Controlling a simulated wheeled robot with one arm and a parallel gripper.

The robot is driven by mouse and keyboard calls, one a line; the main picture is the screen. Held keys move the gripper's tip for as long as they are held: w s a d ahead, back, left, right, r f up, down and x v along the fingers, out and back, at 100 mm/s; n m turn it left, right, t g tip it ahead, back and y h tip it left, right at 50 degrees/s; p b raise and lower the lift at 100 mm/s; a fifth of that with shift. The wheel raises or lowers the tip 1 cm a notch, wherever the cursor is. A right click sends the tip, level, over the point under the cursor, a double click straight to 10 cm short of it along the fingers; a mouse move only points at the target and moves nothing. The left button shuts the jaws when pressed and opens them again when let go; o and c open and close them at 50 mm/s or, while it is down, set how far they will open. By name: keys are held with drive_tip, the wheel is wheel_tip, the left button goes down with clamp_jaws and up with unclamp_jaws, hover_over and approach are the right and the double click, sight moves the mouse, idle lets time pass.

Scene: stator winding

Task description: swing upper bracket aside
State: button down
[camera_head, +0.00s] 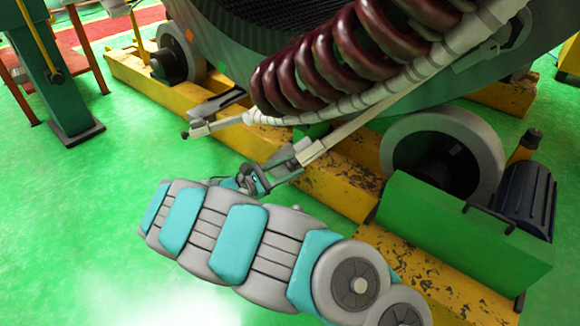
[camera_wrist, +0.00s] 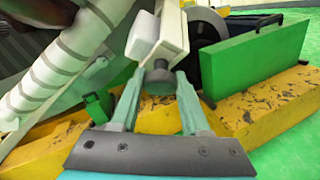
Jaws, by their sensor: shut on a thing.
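A pale grey bracket (camera_head: 345,132) reaches down from beside the wrapped winding end, above the yellow base. In the wrist view the bracket (camera_wrist: 172,32) comes down from the top, with a dark round knob (camera_wrist: 157,80) at its lower end. My gripper (camera_head: 291,168) is at this lower end. In the wrist view my gripper (camera_wrist: 158,84) has its two teal fingers closed around the knob. A second bracket (camera_head: 218,124) stands out to the left at the other end of the white-wrapped bar, apart from my gripper. I cannot tell from the pictures which of the two is the upper one.
Dark red coils (camera_head: 330,55) and a white-wrapped bar (camera_head: 400,80) lie close above the bracket. A yellow base (camera_head: 345,185), a grey roller (camera_head: 470,140) and a green box (camera_head: 450,235) stand right of my gripper. Green floor (camera_head: 80,220) is open at left.

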sight(291, 167)
drive_tip(key=shift+s+d+r+y+p, duration=0.15)
drive_tip(key=shift+s+r+y+p, duration=0.15)
drive_tip(key=shift+s+r+p, duration=0.65)
drive_tip(key=shift+s+r+n, duration=0.25)
drive_tip(key=shift+s+n, duration=0.05)
drive_tip(key=shift+s, duration=0.35)
drive_tip(key=shift+c, duration=1.9)
unclamp_jaws()
drive_tip(key=shift+d, duration=0.1)
drive_tip(key=v, duration=0.8)
drive_tip(key=shift+d, duration=0.1)
